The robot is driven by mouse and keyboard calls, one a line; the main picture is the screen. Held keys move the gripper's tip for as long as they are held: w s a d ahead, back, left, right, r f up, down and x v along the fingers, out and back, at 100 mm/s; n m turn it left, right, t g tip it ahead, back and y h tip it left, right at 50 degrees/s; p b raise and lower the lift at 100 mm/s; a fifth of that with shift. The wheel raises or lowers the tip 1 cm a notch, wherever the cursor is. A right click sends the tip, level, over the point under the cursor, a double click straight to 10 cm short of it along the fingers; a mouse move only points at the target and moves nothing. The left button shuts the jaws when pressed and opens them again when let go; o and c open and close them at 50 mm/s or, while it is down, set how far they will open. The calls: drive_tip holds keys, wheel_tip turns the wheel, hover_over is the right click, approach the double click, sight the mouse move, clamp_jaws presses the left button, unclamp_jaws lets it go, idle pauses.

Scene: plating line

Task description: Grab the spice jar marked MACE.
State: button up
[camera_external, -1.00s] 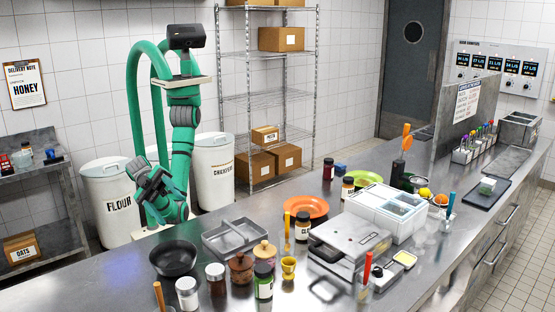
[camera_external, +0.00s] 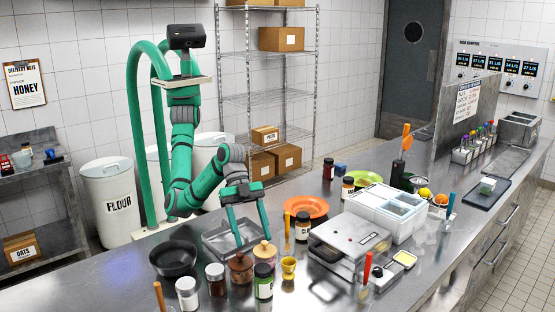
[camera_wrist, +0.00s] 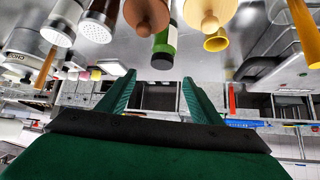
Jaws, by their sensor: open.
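No label reading MACE is legible in either view, so I cannot tell which jar it is. Candidates on the steel counter are a green jar with a dark lid (camera_external: 263,281), a brown jar (camera_external: 216,280) and a white-labelled jar with a pale lid (camera_external: 187,294). A dark-lidded jar (camera_external: 303,228) stands farther back with a label beginning "CL". My gripper (camera_external: 253,241) is open and empty, pointing down above the counter by the metal tray, behind the green jar. In the wrist view, my gripper's fingers (camera_wrist: 158,77) are apart and the green jar (camera_wrist: 166,42) shows beyond them.
A grey press (camera_external: 345,245) and an orange plate (camera_external: 307,207) are to the right.

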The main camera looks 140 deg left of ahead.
sight(262, 268)
drive_tip(key=x, duration=1)
drive_tip(key=shift+w+a+f, duration=0.1)
drive_tip(key=shift+w+f, duration=0.15)
drive_tip(key=shift+f, duration=0.15)
drive_tip(key=c, duration=1.3)
